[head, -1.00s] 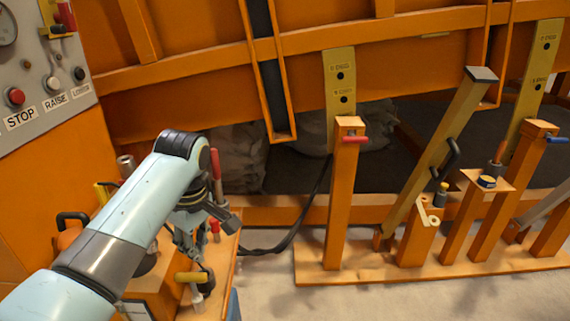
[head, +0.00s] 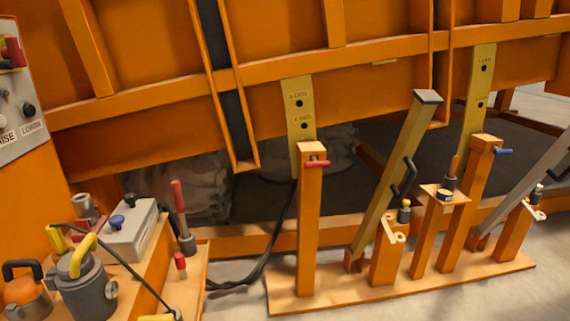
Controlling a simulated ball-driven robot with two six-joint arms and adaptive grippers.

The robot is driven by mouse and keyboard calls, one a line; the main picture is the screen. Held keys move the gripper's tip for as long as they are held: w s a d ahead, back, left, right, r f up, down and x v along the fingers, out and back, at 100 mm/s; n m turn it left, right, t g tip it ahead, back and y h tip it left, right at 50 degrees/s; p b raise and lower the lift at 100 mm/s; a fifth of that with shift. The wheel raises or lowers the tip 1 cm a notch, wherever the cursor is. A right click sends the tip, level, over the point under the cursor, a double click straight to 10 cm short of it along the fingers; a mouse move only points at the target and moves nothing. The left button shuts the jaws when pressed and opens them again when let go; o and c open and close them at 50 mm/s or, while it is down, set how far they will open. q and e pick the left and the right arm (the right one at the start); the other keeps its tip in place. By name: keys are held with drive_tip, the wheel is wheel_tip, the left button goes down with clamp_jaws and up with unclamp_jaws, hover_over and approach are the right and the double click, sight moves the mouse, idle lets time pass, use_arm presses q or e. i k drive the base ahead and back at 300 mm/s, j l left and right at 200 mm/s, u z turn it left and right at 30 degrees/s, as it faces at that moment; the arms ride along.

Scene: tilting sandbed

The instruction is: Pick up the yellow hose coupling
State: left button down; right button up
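I cannot tell for certain which item is the yellow hose coupling. A yellow piece (head: 158,318) lies at the bottom edge of the head view, mostly cut off, near the front of the orange bench. A grey pump-like body (head: 84,285) with a yellow handle (head: 83,256) stands on the bench at lower left. Neither my left nor my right gripper is in view.
A grey box (head: 125,238) with blue and black knobs, a red-handled lever (head: 180,210) and an orange can (head: 25,293) crowd the bench. A black cable crosses it. At right, an orange rack (head: 400,288) carries posts. Pale floor (head: 470,306) lies in front.

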sight(55, 234)
drive_tip(key=u, duration=1.05)
